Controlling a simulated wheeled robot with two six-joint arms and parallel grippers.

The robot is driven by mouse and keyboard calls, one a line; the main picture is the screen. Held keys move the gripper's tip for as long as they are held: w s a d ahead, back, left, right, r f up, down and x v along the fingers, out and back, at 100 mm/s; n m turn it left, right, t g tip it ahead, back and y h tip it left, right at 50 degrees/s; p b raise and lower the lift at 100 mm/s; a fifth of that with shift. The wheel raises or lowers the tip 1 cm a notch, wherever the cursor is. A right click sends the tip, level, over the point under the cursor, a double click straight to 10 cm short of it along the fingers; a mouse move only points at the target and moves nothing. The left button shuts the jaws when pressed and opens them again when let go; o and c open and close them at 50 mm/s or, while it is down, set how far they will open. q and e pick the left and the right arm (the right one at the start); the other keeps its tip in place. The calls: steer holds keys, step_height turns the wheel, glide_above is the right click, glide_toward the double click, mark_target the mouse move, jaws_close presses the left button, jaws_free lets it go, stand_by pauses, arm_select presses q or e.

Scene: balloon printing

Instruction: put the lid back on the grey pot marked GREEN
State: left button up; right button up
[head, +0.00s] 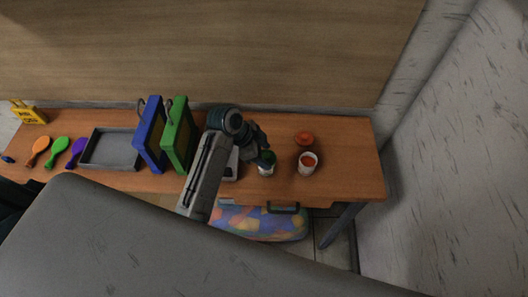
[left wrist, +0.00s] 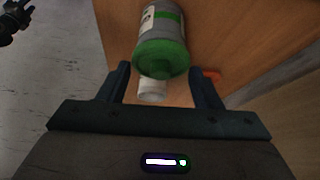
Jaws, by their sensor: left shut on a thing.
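The grey pot marked GREEN (head: 266,171) stands on the table right of the middle in the head view. In the left wrist view its grey body (left wrist: 158,20) carries a pale label, partly cut off. The green lid (left wrist: 162,57) is at its top, between my left fingers (left wrist: 163,86). My left gripper (head: 264,157) is shut on the lid, over the pot. I cannot tell whether the lid is fully seated or just above the rim. A dark gripper, apparently my right one (left wrist: 14,20), shows in the wrist view's corner; its jaws are unclear.
Blue (head: 149,135) and green (head: 178,136) frames, a grey tray (head: 109,150) and several balloons are left. The table's right end is clear.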

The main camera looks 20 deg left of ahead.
arm_select(q)
steer(key=shift+f, duration=0.1)
stand_by(0.7)
steer(key=o, duration=1.4)
steer(key=shift+c, duration=0.2)
steer(key=shift+r, duration=3.5)
jaws_close()
steer(key=shift+f, duration=0.2)
steer(key=shift+f+b, duration=1.3)
steer(key=shift+f, duration=1.45)
